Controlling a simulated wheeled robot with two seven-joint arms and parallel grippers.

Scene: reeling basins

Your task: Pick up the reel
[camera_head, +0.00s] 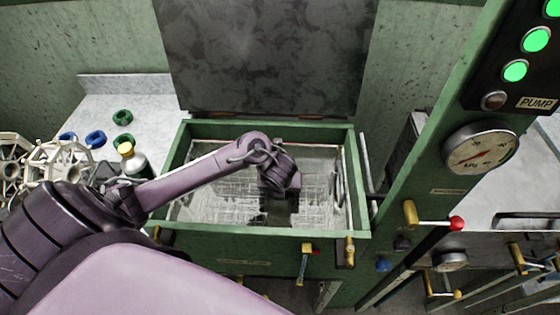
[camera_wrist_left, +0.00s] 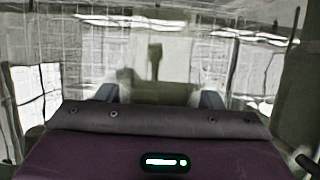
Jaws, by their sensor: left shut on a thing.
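Several pale, spoked reels (camera_head: 62,163) stand at the far left, partly cut off by the frame and hidden by my left arm. My left gripper (camera_head: 276,205) is down inside the green basin (camera_head: 240,234), well away from those reels. The left wrist view shows its two fingertips (camera_wrist_left: 160,96) apart, with a grey-green bar (camera_wrist_left: 158,88) held between them. A short upright piece rises behind the bar. I cannot tell whether this bar belongs to a reel. My right gripper is not in view.
A dark raised lid (camera_head: 270,55) stands behind the basin. A pale wire grid (camera_head: 215,190) shows inside it. A bottle (camera_head: 132,160) and green rings (camera_head: 122,117) are on the left counter (camera_head: 95,103). A green post with a gauge (camera_head: 481,147) and a red-knobbed lever (camera_head: 456,223) stands at right.

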